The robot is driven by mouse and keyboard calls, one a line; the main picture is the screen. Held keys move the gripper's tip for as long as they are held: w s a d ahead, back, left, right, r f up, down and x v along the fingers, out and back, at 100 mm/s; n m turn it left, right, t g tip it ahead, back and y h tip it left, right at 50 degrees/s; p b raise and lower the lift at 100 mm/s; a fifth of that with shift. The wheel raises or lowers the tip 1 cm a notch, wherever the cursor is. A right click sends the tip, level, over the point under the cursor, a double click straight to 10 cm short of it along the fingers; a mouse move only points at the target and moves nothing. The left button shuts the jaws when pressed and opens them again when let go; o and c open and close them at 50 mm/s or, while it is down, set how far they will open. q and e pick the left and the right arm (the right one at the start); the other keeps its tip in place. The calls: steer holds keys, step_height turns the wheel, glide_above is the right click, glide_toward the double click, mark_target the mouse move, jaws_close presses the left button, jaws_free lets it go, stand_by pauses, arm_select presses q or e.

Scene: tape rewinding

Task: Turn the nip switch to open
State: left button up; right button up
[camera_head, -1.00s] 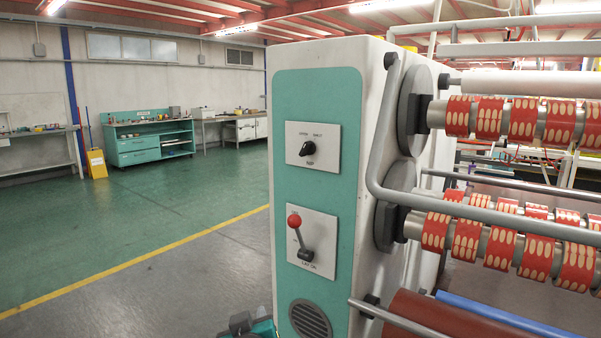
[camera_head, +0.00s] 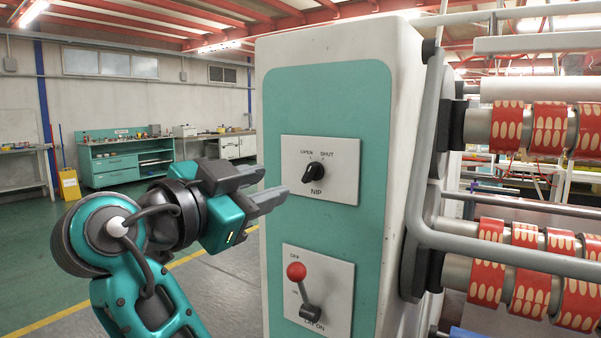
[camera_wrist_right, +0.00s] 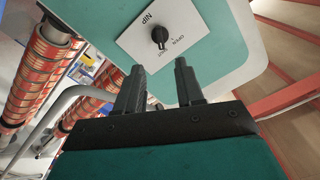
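The nip switch (camera_head: 314,173) is a black knob on a white plate (camera_head: 343,184) marked OPEN, SHUT and NIP, high on the machine's teal panel. The knob slants to the upper right, toward the SHUT mark. My right gripper (camera_head: 273,183) is left of the plate in the head view, pointing toward the panel. It is empty and apart from the knob. In the right wrist view, the two fingers (camera_wrist_right: 158,72) are spread, with the nip switch (camera_wrist_right: 160,37) beyond their tips. My left gripper is not in view.
A red-tipped lever (camera_head: 297,271) stands on a second plate below the nip plate. A bent grey bar (camera_head: 418,180) and rollers with red patterned tape (camera_head: 550,130) are at the right. The floor (camera_head: 30,270) at the left is open.

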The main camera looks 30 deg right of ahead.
mark_target(308, 173)
steer(key=p+x, duration=0.1)
steer(key=x, duration=0.9)
steer(key=shift+a, duration=0.1)
jaws_close()
